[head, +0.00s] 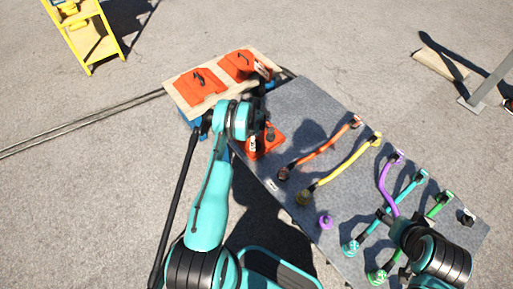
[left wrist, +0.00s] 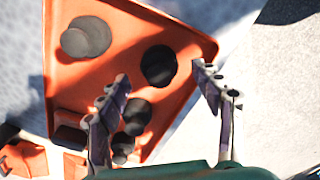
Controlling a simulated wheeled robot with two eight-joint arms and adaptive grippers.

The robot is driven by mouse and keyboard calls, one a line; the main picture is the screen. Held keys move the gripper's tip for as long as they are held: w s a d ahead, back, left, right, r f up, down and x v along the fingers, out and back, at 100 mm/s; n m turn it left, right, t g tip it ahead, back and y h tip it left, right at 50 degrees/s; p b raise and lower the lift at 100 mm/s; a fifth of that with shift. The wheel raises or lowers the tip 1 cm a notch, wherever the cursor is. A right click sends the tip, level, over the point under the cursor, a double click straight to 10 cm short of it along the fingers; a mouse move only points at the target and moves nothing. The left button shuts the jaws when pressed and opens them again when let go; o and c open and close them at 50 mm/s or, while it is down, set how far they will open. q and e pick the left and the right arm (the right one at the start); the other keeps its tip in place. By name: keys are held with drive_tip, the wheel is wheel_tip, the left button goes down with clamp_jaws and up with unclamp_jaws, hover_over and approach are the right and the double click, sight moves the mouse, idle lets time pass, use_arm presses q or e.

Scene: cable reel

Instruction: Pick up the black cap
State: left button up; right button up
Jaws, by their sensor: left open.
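Several round black caps lie in an orange tray (left wrist: 130,20) in the left wrist view. One black cap (left wrist: 158,65) sits just beyond and between my left fingertips. Another cap (left wrist: 76,42), greyer in the light, is at the tray's upper left. More dark round shapes (left wrist: 137,112) are near the left finger, partly hidden by it. My left gripper (left wrist: 160,86) is open and empty above the tray. In the head view the orange tray (head: 274,136) is on the grey board, and my left gripper (head: 257,139) is over it. My right gripper (head: 384,215) is near the purple cable; its jaws are unclear.
The grey board (head: 300,105) carries colored cables, including an orange one (head: 322,146), a yellow one (head: 345,168) and a purple one (head: 384,180). A purple round piece (head: 325,222) lies on it. A wooden table (head: 215,98) with orange boxes (head: 199,86) adjoins the board.

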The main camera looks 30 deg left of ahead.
use_arm(q)
wheel_tip(320, 180, down, 2)
drive_tip(key=shift+r, duration=0.1)
drive_tip(key=shift+c, duration=0.4)
drive_tip(key=c, duration=1.2)
drive_tip(key=shift+r, duration=0.1)
